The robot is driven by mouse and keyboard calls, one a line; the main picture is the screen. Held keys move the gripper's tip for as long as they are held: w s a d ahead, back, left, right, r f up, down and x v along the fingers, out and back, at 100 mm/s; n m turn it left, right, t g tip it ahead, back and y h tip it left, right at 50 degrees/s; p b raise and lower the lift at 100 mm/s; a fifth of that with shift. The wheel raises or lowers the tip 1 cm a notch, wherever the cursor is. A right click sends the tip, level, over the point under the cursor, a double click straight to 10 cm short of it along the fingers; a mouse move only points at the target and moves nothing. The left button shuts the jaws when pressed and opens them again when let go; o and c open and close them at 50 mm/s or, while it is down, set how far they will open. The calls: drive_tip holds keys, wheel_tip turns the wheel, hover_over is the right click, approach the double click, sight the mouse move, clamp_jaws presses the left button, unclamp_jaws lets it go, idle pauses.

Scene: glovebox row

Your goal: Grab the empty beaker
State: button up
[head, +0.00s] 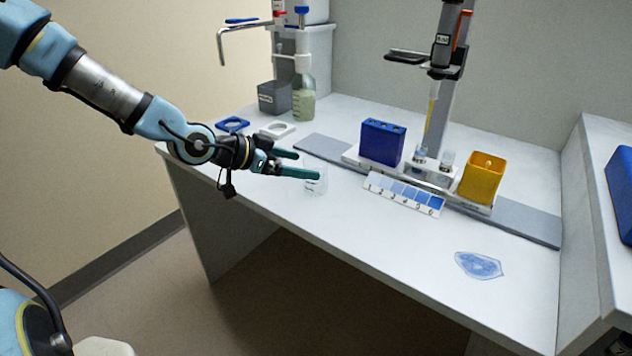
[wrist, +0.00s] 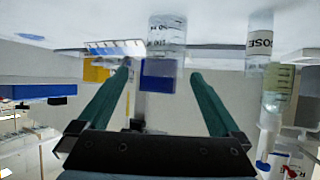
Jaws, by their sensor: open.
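A clear glass beaker (head: 316,184) with faint markings stands upright on the white bench near its front edge. It looks empty. My gripper (head: 308,165) is open, its two green fingers level and pointing right at the beaker's upper part. In the wrist view, which is upside down, the beaker (wrist: 167,32) shows ahead, between the lines of the two fingers of my gripper (wrist: 161,70). Nothing is held. I cannot tell whether a fingertip touches the glass.
A blue rack (head: 382,142), a yellow container (head: 483,177) and a numbered colour strip (head: 404,194) are right of the beaker. A bottle of greenish liquid (head: 304,104) and a grey box (head: 274,97) stand behind. A blue-patterned patch (head: 479,265) lies front right.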

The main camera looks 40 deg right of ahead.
sight(306, 165)
drive_tip(key=x, duration=0.3)
drive_tip(key=shift+w+r+p+x, duration=0.1)
drive_tip(key=shift+w+p+x, duration=0.1)
drive_tip(key=shift+x, duration=1.2)
drive_tip(key=shift+w+r+p+x, duration=0.15)
drive_tip(key=shift+x, duration=1.25)
drive_tip(key=shift+d, duration=0.15)
drive_tip(key=c, duration=1.3)
